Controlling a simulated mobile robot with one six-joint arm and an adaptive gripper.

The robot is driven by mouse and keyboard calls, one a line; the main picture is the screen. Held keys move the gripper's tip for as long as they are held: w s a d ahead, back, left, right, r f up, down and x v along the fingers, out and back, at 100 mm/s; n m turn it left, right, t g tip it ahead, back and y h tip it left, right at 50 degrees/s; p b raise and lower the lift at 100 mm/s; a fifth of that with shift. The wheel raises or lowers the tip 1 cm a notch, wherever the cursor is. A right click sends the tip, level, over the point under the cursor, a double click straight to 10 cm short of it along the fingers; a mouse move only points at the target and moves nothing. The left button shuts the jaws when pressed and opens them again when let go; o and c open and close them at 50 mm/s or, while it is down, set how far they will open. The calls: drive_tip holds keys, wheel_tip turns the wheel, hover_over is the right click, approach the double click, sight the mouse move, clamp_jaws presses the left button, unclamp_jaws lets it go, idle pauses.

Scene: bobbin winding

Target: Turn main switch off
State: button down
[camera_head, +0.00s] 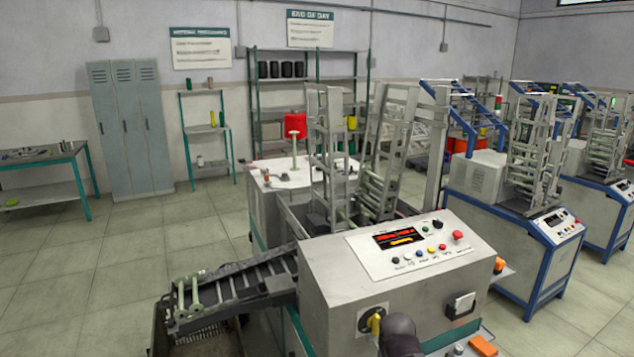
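The winding machine (325,285) stands in the foreground with a light grey housing. A rotary switch (375,322) with a yellow handle sits on a round plate low on its front face; I take this to be the main switch. My gripper (397,335) shows as a dark rounded shape at the bottom edge, just right of the switch and overlapping its right side. I cannot tell whether it touches the handle. Its fingers are not clearly visible, and the handle's exact angle is hard to read.
The control panel (375,258) on top has a lit display, several coloured buttons and a red emergency stop (458,235). A grey socket box (461,305) is right of the switch. An orange block (483,345) lies below. A conveyor (235,285) extends left. Open floor lies left.

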drive_tip(key=shift+r, duration=0.3)
drive_tip(key=c, duration=0.6)
unclamp_jaws()
